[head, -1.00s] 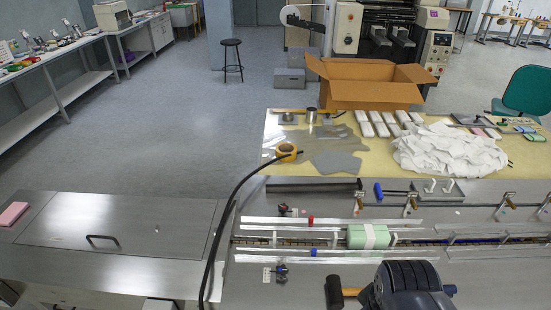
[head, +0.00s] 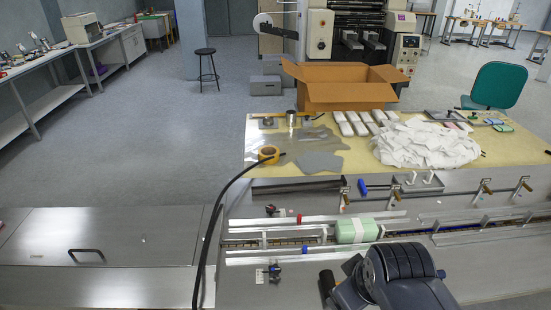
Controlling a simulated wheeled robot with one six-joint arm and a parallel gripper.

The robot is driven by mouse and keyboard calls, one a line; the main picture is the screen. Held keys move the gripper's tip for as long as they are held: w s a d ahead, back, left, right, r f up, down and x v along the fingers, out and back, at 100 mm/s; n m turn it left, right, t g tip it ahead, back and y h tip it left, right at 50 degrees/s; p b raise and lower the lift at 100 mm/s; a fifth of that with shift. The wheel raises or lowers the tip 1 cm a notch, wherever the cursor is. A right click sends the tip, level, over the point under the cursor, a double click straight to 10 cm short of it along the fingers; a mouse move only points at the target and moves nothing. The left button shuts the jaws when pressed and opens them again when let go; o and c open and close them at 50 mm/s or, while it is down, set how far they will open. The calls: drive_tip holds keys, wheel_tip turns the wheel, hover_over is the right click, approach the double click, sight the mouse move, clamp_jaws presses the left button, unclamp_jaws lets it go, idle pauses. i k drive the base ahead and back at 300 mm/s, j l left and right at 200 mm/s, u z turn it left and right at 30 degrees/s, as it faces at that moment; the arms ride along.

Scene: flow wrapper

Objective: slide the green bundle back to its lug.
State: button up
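The green bundle (head: 351,231) with a pale band around it lies in the infeed channel between the guide rails, right of the middle in the head view. A small white upright piece (head: 381,231) stands close at its right end. It may be a lug, and I cannot tell whether the two touch. My dark arm shows at the bottom, in front of and below the bundle, apart from it in the picture. My gripper's fingers cannot be made out.
Long clear guide rails (head: 330,219) edge the channel, with red and blue clamps. A black cable (head: 211,235) arches left of it. The steel cover (head: 110,235) at left is clear.

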sight(356, 230)
drive_tip(key=i+l, duration=0.1)
drive_tip(key=l, duration=0.4)
drive_tip(key=i+l, duration=0.15)
drive_tip(key=l, duration=0.35)
drive_tip(key=i+l, duration=0.1)
drive_tip(key=l, duration=0.35)
drive_tip(key=i+l+u, duration=0.1)
drive_tip(key=l, duration=0.4)
